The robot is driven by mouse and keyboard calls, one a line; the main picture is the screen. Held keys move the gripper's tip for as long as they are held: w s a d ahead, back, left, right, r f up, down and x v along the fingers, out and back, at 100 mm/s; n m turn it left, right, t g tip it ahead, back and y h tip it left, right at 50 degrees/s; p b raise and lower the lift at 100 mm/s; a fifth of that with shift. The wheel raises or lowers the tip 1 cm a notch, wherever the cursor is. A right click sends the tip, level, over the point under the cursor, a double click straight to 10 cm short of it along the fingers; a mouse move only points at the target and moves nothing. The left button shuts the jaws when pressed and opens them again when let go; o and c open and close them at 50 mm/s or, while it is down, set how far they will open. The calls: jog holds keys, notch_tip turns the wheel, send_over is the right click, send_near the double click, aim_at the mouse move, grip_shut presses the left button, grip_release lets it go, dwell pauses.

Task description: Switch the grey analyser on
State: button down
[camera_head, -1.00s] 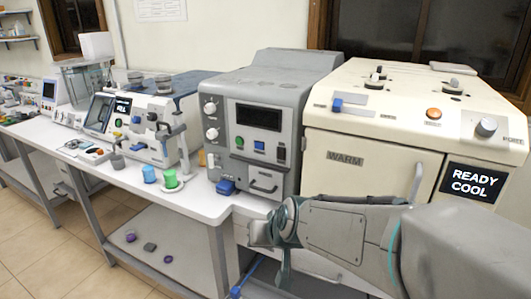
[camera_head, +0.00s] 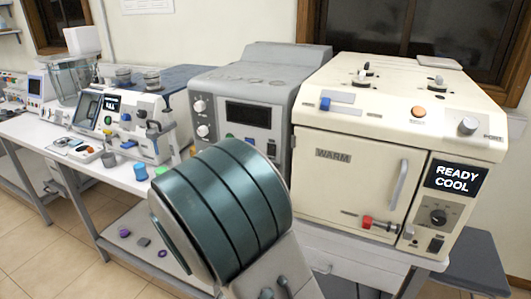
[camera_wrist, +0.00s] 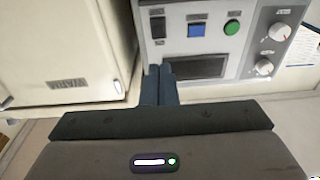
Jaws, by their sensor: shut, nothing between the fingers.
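The grey analyser (camera_head: 215,82) stands on the bench, its display (camera_head: 249,115) dark. My large arm link covers its lower front in the head view, so my gripper is hidden there. The wrist view is upside down and shows the analyser's panel. A black switch (camera_wrist: 155,54), a blue button (camera_wrist: 195,29) and a green button (camera_wrist: 232,27) sit in a row, with the dark display (camera_wrist: 196,68) beside them. My gripper (camera_wrist: 158,70) is shut and empty, its tips lined up with the black switch. I cannot tell whether they touch it.
The cream oven (camera_head: 340,185) stands close to the analyser's right, its display reading READY COOL. It also shows in the wrist view (camera_wrist: 45,50). A white instrument (camera_head: 150,110) stands to the left. Blue and green cups (camera_head: 140,172) are near the bench edge.

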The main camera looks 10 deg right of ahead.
jog(key=shift+r, duration=0.1)
dwell(0.3)
jog(key=p+x, duration=0.3)
jog(key=x, duration=1.1)
jog(key=shift+s+r, duration=0.1)
jog(key=shift+r, duration=0.05)
